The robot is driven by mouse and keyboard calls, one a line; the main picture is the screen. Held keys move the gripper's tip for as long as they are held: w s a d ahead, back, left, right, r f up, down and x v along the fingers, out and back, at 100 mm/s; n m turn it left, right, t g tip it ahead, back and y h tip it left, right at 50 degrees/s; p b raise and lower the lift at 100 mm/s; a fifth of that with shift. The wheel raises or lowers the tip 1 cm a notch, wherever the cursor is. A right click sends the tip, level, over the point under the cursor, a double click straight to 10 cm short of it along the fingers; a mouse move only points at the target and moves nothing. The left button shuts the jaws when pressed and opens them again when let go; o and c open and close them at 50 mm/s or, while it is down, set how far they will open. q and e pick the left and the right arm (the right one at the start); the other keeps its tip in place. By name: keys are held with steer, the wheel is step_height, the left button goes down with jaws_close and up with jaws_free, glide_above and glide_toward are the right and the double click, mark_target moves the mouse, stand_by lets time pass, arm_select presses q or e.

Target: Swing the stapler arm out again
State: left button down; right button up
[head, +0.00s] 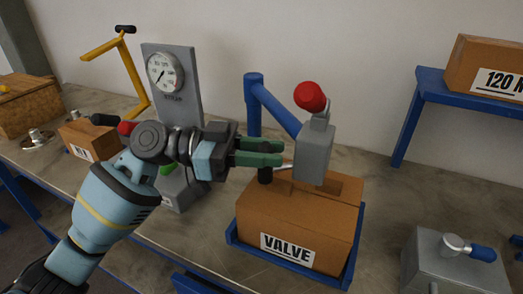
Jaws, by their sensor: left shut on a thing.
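The stapler arm (276,110) is a blue bar that slopes down from a blue post (253,95) to a grey stapler head (314,152) with a red knob (310,96). The head hangs over the brown carton marked VALVE (290,252), which sits in a blue cradle (345,278). A thin rod with a black grip (265,175) sticks out from the head's left side. My left gripper (268,153), with green fingers, is shut on this grip, left of the head. The fingers hide the grip's upper part. My right gripper is not in view.
A grey gauge stand (185,95) and a yellow crank-shaped bar (128,75) stand at the back left. A grey box with a blue-handled lever (455,262) stands at the right front.

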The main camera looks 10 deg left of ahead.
mark_target(307, 146)
arm_select(q)
steer(key=w+d+t, duration=0.1)
steer(key=d, duration=0.1)
steer(key=d+n+t+p, duration=0.1)
steer(key=d, duration=0.1)
steer(key=w+d+n+t, duration=0.1)
steer(key=d, duration=0.1)
steer(key=shift+w+d+r+t+y, duration=0.15)
steer(key=shift+w+d+t+y, duration=0.15)
steer(key=shift+d+t, duration=0.1)
steer(key=shift+n, duration=0.3)
steer(key=w+d, duration=0.1)
steer(key=d, duration=0.1)
steer(key=w+d, duration=0.1)
steer(key=shift+w+d+b, duration=0.15)
steer(key=shift+d+b, duration=0.15)
steer(key=shift+d, duration=0.1)
steer(key=c, duration=1.2)
jaws_free()
steer(key=shift+a, duration=0.15)
